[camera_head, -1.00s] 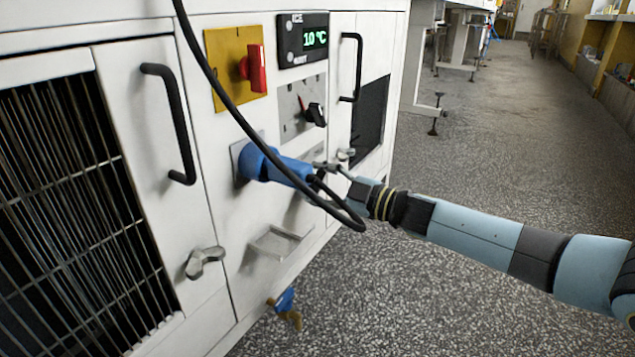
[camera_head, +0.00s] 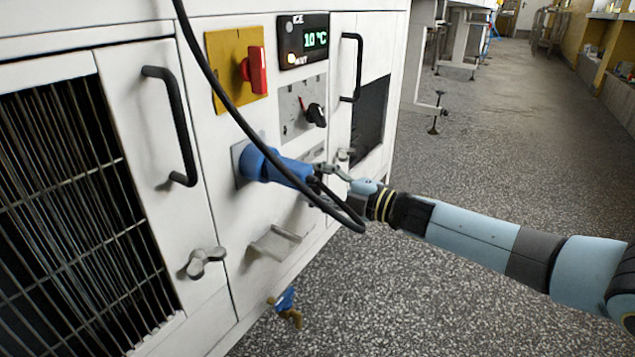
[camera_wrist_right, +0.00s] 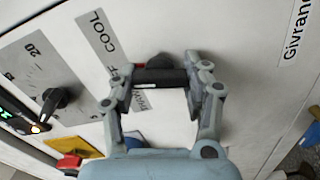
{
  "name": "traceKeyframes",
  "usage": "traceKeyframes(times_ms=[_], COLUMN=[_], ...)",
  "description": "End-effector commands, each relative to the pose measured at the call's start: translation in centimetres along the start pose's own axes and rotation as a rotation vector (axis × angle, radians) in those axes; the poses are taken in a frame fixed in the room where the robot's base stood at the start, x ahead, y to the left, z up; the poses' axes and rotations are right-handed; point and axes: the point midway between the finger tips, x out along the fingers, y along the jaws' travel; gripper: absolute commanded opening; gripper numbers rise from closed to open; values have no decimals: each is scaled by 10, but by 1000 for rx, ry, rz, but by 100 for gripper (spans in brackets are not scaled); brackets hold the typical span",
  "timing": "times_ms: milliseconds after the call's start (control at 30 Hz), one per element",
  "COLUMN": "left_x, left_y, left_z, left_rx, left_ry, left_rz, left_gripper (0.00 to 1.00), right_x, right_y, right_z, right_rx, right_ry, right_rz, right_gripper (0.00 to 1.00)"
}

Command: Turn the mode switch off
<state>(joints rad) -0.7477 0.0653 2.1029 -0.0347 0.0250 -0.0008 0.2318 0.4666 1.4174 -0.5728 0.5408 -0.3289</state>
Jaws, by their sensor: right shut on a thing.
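The mode switch (camera_wrist_right: 160,78) is a black bar knob on the white cabinet front, with a dark red part beside it, in the right wrist view. A label reading COOL (camera_wrist_right: 97,30) is near it, and other lettering is partly covered by a finger. My right gripper (camera_wrist_right: 160,82) is shut on the knob, one finger at each end of the bar. In the head view my right gripper (camera_head: 335,172) is at the cabinet beside the blue plug, and the switch is mostly hidden there. My left gripper is not in view.
The blue plug (camera_head: 262,165) and its black cable (camera_head: 222,98) are close to my right gripper. Above are a dial knob (camera_head: 316,115), a red switch (camera_head: 257,72) on a yellow plate, and a display (camera_head: 303,40) reading 10 °C. Open floor is at right.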

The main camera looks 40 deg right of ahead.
Motion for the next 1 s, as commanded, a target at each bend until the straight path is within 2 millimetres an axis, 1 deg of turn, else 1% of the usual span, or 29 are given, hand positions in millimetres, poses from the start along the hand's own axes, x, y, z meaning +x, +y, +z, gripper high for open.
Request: traceKeyframes(times_ms=[200,400,667,1000], left_x=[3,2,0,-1], left_y=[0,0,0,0], left_z=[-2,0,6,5], left_rx=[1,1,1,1], left_ry=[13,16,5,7], left_rz=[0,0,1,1], left_gripper=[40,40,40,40], right_x=[-1,-1,-1,-1], right_y=[-2,-3,-3,-3], right_z=[0,0,0,0], right_rx=[-136,-216,-254,-255], right_ry=[0,0,0,0], right_rz=[-2,-3,-3,-3], right_gripper=[16,16,16,16])
